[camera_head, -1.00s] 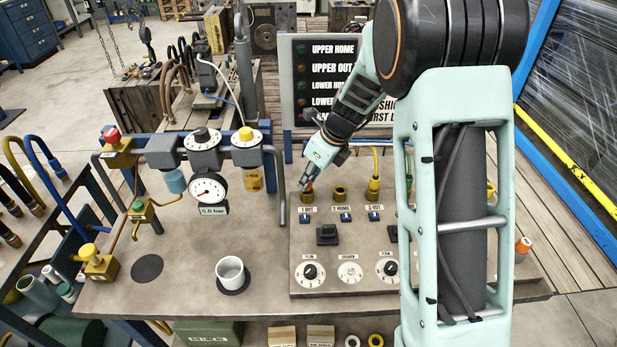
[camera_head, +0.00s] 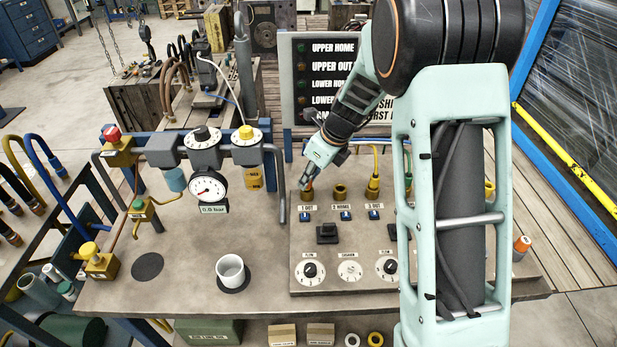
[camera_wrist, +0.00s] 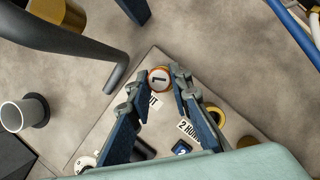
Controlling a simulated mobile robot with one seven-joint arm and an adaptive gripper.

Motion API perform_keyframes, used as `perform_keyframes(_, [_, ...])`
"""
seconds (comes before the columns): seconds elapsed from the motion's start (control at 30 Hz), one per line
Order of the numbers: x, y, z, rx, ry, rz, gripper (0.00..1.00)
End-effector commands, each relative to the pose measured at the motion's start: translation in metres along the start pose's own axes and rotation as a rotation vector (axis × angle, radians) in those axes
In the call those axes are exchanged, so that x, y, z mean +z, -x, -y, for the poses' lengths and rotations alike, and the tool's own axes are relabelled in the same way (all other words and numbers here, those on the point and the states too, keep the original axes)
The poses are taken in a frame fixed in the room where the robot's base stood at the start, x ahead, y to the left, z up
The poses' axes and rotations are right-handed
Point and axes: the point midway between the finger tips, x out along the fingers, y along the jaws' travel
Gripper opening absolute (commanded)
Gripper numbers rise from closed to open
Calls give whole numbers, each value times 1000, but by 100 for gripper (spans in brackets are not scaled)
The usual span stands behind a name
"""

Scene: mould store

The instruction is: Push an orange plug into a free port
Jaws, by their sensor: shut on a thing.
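My gripper (camera_head: 306,182) points down over the port labelled 1 OUT (camera_head: 306,196), at the left end of the port row. In the wrist view my gripper (camera_wrist: 167,85) is shut on an orange plug (camera_wrist: 159,79), whose round end shows between the fingertips. I cannot tell how deep the plug sits in the port. The 2 HOME port (camera_head: 340,192) beside it is an empty brass ring, also seen in the wrist view (camera_wrist: 216,115). The 3 OUT port (camera_head: 374,186) holds a fitting with a yellow hose. My arm hides part of the row further right.
Another orange-topped plug (camera_head: 522,244) stands at the panel's right. A grey bent pipe (camera_head: 281,188) rises close left of my gripper. A white cup (camera_head: 230,270), a pressure gauge (camera_head: 207,187) and valves occupy the bench's left. A sign board (camera_head: 318,80) stands behind.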

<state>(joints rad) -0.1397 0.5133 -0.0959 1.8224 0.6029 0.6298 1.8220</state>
Motion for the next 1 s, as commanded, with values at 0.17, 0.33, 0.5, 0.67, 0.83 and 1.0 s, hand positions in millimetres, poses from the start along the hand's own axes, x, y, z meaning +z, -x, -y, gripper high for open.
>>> perform_keyframes(0.17, [-1,-2,0,0,0,0,0])
perform_keyframes(0.33, [-2,-4,0,0,0,0,0])
perform_keyframes(0.5, [-3,-6,0,0,0,0,0])
perform_keyframes(0.67, [-4,-8,0,1,0,-1,0])
perform_keyframes(0.83, [-4,-8,0,1,0,-1,0])
perform_keyframes(1.0, [-3,-8,0,0,0,0,35])
